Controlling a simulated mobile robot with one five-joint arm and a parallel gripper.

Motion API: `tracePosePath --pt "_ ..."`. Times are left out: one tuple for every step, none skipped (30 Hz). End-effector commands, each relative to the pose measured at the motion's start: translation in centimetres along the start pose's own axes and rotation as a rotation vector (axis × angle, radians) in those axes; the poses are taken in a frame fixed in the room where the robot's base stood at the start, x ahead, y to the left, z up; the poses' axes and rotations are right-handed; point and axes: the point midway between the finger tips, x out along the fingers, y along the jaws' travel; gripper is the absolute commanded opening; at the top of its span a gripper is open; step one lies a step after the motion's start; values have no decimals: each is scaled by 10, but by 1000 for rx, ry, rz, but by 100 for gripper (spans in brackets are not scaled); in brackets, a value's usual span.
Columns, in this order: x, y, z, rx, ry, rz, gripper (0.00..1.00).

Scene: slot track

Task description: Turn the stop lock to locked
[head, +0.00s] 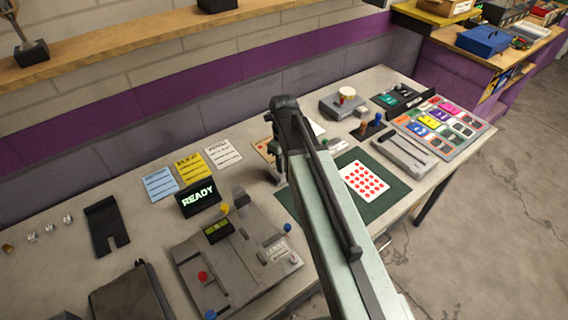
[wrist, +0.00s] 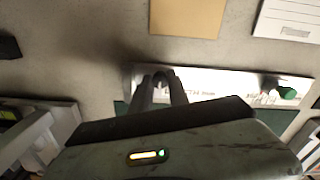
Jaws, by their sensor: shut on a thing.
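A long white lettered strip (wrist: 215,84) lies on the table in the wrist view; its lettering is too blurred to read. A small dark knob (wrist: 162,76) at its left part shows between the fingers of my gripper (wrist: 161,84). The fingers are shut on this knob, which may be the stop lock; its setting cannot be told. A green knob (wrist: 288,92) sits at the strip's right end, apart from my gripper. In the head view my gripper (head: 280,182) points down at the table, and my arm hides much of the strip.
A tan card (wrist: 187,17) and a white card (wrist: 287,18) lie beyond the strip. In the head view a READY display (head: 198,197) and a grey control panel (head: 235,262) stand left. A green mat (head: 393,188) with a red-dotted card (head: 364,181) lies right of my arm.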

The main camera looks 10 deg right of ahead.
Motion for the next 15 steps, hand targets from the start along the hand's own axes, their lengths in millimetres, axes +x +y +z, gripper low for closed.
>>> tracePosePath --pt "0 -1 2 0 -6 -4 0" --pt "0 -1 2 0 -6 -4 0" --pt "0 -1 2 0 -6 -4 0" --pt "0 -1 2 0 -6 -4 0" --pt "0 -1 2 0 -6 -4 0" --pt "0 -1 2 0 -6 -4 0" --pt "0 -1 2 -1 -6 -4 29" --pt "0 -1 2 -1 -6 -4 37" --pt "0 -1 2 -1 -5 -4 43" --pt "0 -1 2 -1 -5 -3 43" --pt "0 -1 2 -1 -5 -3 43" --pt "0 -1 2 -1 -4 -3 43" --pt "0 -1 1 -1 -4 -3 43" --pt "0 -1 1 -1 -3 -2 43" --pt "0 0 1 -1 -3 -2 43"
